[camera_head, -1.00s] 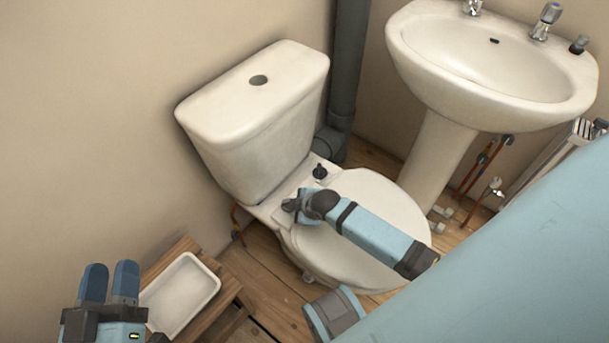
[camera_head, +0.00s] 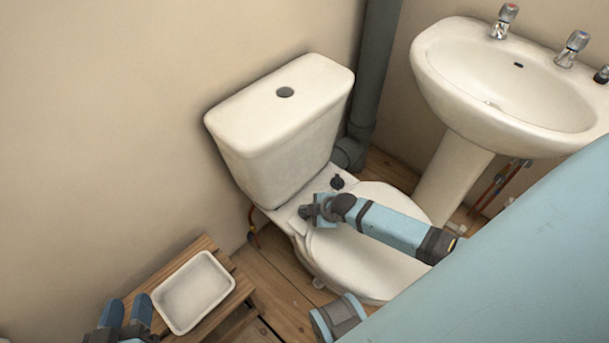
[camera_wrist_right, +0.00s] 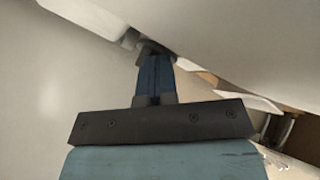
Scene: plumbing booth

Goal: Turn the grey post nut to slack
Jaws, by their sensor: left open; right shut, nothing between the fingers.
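My left gripper (camera_head: 127,312) is open and empty at the lower left.
A white tray (camera_head: 202,258) sits on a wooden stool (camera_head: 240,286) left of the toilet. A dark soil pipe (camera_head: 376,70) rises behind the toilet, and a pedestal basin (camera_head: 445,80) stands to the right. Open wooden floor shows between stool and toilet.

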